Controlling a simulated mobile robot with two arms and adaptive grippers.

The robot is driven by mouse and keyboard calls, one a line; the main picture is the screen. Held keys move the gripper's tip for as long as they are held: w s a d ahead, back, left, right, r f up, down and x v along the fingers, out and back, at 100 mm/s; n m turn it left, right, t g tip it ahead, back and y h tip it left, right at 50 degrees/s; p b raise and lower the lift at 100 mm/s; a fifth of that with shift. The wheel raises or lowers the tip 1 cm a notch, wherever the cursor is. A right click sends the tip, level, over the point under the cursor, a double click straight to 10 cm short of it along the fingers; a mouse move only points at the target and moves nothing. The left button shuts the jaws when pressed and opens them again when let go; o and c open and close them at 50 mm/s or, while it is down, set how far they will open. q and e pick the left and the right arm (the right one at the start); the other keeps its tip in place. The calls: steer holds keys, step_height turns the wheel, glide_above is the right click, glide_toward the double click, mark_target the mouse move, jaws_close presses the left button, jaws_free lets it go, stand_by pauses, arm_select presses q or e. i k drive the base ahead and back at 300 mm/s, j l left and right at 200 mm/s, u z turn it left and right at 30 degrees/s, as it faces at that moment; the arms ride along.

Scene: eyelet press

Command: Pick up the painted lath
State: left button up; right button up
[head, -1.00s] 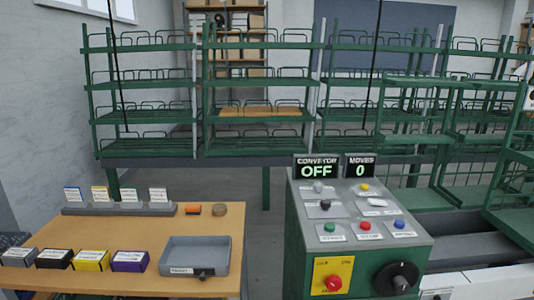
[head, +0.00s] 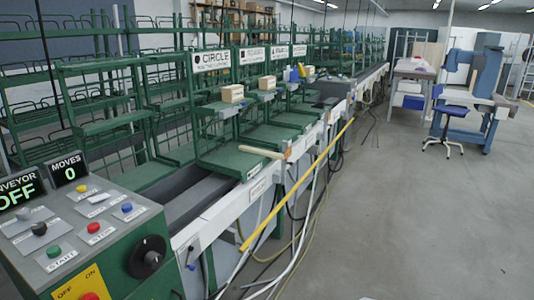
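A long, straight yellow lath (head: 297,184) shows in the head view, the only painted-looking lath in sight. It runs slantwise along the front side of the conveyor line, its near end low and its far end higher in the picture. I cannot tell what it rests on. A shorter pale, bare-wood piece (head: 261,152) lies at the edge of a green conveyor tray, close to the yellow lath. Neither of my grippers is in view.
A control panel (head: 95,225) stands at the near left, its display reading OFF. The long conveyor (head: 225,207) with green racks runs away from it. Cables hang along its front. A blue machine (head: 475,85) and blue stool (head: 452,110) stand far right. The grey floor (head: 420,220) on the right is open.

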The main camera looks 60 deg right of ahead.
mark_target(249, 149)
steer(key=z, duration=1.75)
steer(key=i+l+u, duration=0.15)
steer(key=u, duration=0.25)
steer(key=i+l+u, duration=0.1)
steer(key=l+u, duration=0.15)
steer(key=u, duration=0.15)
steer(key=i+l+u, duration=0.1)
steer(key=l, duration=0.35)
steer(key=i+l+u, duration=0.15)
steer(key=l, duration=0.3)
steer(key=i+l+u, duration=0.1)
steer(key=l, duration=0.4)
steer(key=i+l+u, duration=0.1)
steer(key=l, duration=0.4)
steer(key=i+l+u, duration=0.1)
steer(key=l, duration=0.4)
steer(key=i, duration=0.05)
